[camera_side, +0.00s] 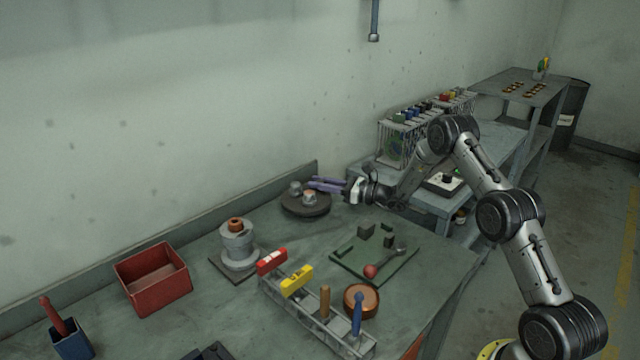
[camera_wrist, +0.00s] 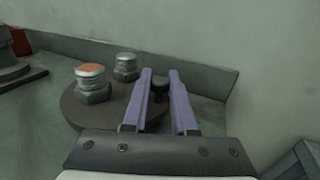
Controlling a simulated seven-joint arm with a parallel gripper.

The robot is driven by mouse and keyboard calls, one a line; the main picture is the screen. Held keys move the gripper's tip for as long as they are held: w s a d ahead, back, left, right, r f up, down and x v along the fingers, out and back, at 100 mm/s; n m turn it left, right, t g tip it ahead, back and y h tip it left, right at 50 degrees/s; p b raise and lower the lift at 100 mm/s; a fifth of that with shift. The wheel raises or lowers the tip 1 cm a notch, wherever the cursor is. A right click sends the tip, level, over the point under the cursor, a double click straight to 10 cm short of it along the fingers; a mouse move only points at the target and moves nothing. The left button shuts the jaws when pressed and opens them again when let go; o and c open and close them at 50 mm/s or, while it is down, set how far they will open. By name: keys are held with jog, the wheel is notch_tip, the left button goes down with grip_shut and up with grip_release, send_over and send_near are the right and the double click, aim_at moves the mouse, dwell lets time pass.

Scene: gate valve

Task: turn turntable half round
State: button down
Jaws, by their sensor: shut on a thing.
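The turntable (camera_side: 306,210) is a dark round disc on the bench near the back wall, and it also shows in the wrist view (camera_wrist: 118,112). Two grey hex-based fittings stand on it: one with an orange top (camera_wrist: 91,84) and one plain grey (camera_wrist: 126,67). A small dark knob (camera_wrist: 160,88) rises near the disc's edge. My gripper (camera_wrist: 160,72), with purple fingers, reaches in over the disc from the right in the side view (camera_side: 311,184). Its fingers stand on either side of the knob and are shut on it. The knob is hidden in the side view.
A grey flanged valve body (camera_side: 238,248) and red bin (camera_side: 152,279) stand left of the turntable. A green mat (camera_side: 350,262) with small parts and a tool rack (camera_side: 315,318) lie nearer the front. The back wall and bench lip (camera_wrist: 205,78) are close behind the gripper.

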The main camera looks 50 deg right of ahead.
jog(key=shift+w+n+g+y, duration=0.15)
jog(key=shift+n+g+y, duration=0.2)
jog(key=shift+y, duration=0.25)
jog(key=shift+w+a+n+g+y, duration=0.1)
jog(key=shift+w+n+g+y, duration=0.3)
jog(key=shift+n+g+y, duration=0.45)
jog(key=shift+w+a+n+g+y, duration=0.1)
jog(key=shift+w+n+g+y, duration=0.35)
jog(key=shift+n+y, duration=0.55)
jog(key=shift+w+a+n+g+y, duration=0.1)
jog(key=shift+w+n+g+y, duration=0.1)
jog(key=shift+n+g+y, duration=0.4)
jog(key=shift+w+a+n+g+y, duration=0.1)
jog(key=shift+w+n+g+y, duration=0.15)
jog(key=shift+g+y, duration=0.5)
jog(key=shift+w+a+n+g+y, duration=0.15)
jog(key=shift+n+g+y, duration=0.15)
jog(key=shift+n+g, duration=0.2)
jog(key=shift+w+a+n+g+y, duration=0.1)
jog(key=shift+n+g+y, duration=0.25)
jog(key=shift+g, duration=0.25)
jog(key=c, duration=0.7)
grip_release()
jog(key=shift+d, duration=0.1)
jog(key=v, duration=0.4)
jog(key=shift+s+d, duration=0.15)
jog(key=shift+d, duration=0.05)
jog(key=shift+s+d+r, duration=0.1)
jog(key=shift+d+r, duration=0.1)
jog(key=shift+r, duration=3.35)
